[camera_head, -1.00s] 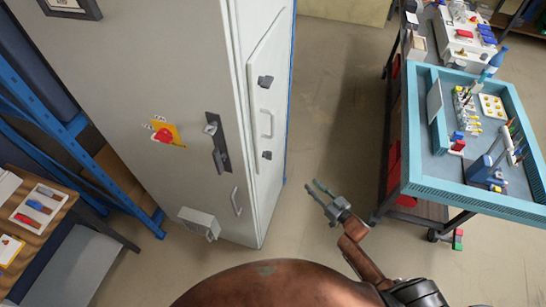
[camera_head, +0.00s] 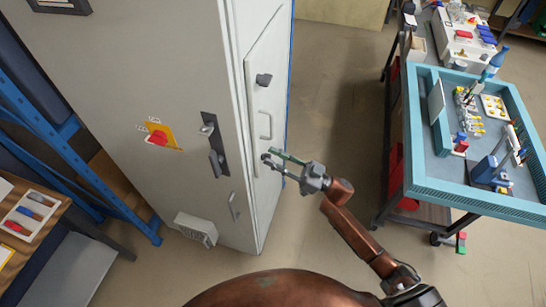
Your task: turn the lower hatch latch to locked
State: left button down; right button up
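The tall pale grey cabinet (camera_head: 165,70) has a hatch (camera_head: 265,60) in its narrow right side. The hatch has an upper dark latch (camera_head: 264,79), a pale handle (camera_head: 266,125) and the lower latch (camera_head: 265,157) below it. My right gripper (camera_head: 273,156) reaches in from the right with its fingers pointing left at the lower latch. The fingers are apart and their tips are at the latch, partly covering it. I cannot tell whether they touch it, nor its exact angle. My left gripper is not in view.
The cabinet front carries a red knob on a yellow plate (camera_head: 159,137) and a dark door handle (camera_head: 214,145). A teal-rimmed workbench cart (camera_head: 480,200) stands at the right. Shelving and a wooden table (camera_head: 45,240) are at the left. Floor between cabinet and cart is clear.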

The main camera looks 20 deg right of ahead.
jog(key=shift+w+a+r, duration=0.1)
jog(key=shift+w+a, duration=0.1)
jog(key=shift+a, duration=0.15)
jog(key=shift+c, duration=0.4)
grip_shut()
